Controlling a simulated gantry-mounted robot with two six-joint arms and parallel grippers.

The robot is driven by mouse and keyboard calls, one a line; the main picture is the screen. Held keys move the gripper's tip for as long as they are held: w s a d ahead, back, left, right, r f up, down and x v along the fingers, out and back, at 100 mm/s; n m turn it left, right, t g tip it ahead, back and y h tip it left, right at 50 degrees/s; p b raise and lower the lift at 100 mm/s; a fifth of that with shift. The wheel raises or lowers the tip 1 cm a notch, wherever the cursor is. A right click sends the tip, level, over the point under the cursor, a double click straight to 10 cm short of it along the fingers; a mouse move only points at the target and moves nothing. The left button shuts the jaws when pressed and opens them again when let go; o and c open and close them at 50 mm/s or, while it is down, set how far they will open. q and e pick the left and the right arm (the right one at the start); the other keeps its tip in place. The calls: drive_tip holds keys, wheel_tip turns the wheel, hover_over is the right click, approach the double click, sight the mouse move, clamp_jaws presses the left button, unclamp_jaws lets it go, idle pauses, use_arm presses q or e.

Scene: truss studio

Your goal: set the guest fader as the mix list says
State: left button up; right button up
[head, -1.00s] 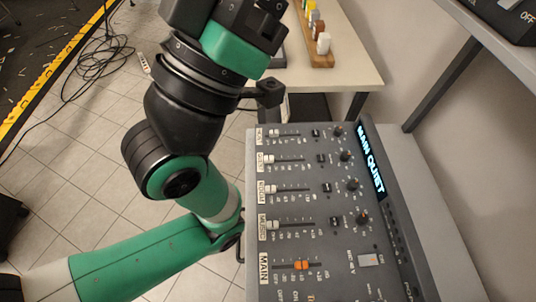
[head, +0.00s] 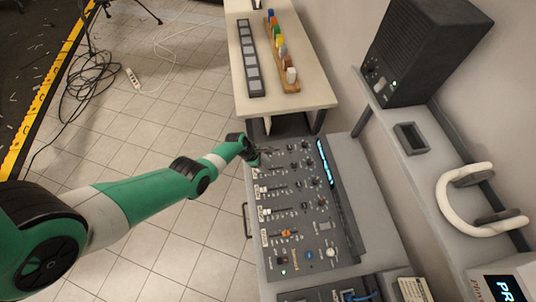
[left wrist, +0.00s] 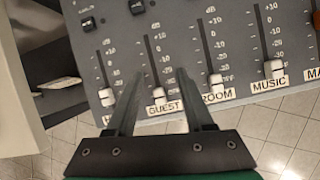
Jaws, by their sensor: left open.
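The mixing desk (head: 310,215) has a row of faders. In the left wrist view the guest fader's white knob (left wrist: 158,95) sits at the low end of its slot, above the GUEST label (left wrist: 165,107). My left gripper (left wrist: 161,74) is open, its fingers to either side of the guest slot in the picture; I cannot tell whether they touch the panel. In the head view my left gripper (head: 264,154) is over the desk's far left part and hides some of it. My right gripper is not in view. No mix list is readable.
Neighbouring knobs are the host-side one (left wrist: 107,97), room (left wrist: 217,85) and music (left wrist: 277,70), all low. The orange main fader (head: 287,234) is nearer. A pale table (head: 310,92) stands beyond. A shelf with a speaker (head: 425,50) and headphones (head: 445,205) is right.

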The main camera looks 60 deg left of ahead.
use_arm(q)
drive_tip(key=s+a+r+n+p, duration=0.2)
drive_tip(key=s+a+r+p, duration=0.25)
drive_tip(key=s+r, duration=0.2)
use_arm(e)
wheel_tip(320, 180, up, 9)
use_arm(q)
drive_tip(key=b+x, duration=0.7)
drive_tip(key=s+b+x, duration=0.1)
drive_tip(key=b+x, duration=0.2)
drive_tip(key=x, duration=0.1)
drive_tip(key=shift+d+f, duration=0.2)
drive_tip(key=shift+f, duration=0.2)
drive_tip(key=shift+w+d+f+b, duration=0.1)
drive_tip(key=shift+w+f+b, duration=0.3)
drive_tip(key=shift+b, duration=0.4)
drive_tip(key=shift+s, duration=0.1)
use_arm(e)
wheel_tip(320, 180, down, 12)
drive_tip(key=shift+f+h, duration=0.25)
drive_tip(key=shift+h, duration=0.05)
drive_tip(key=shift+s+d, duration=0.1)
use_arm(q)
drive_tip(key=shift+c, duration=0.3)
clamp_jaws()
drive_tip(key=shift+g, duration=0.3)
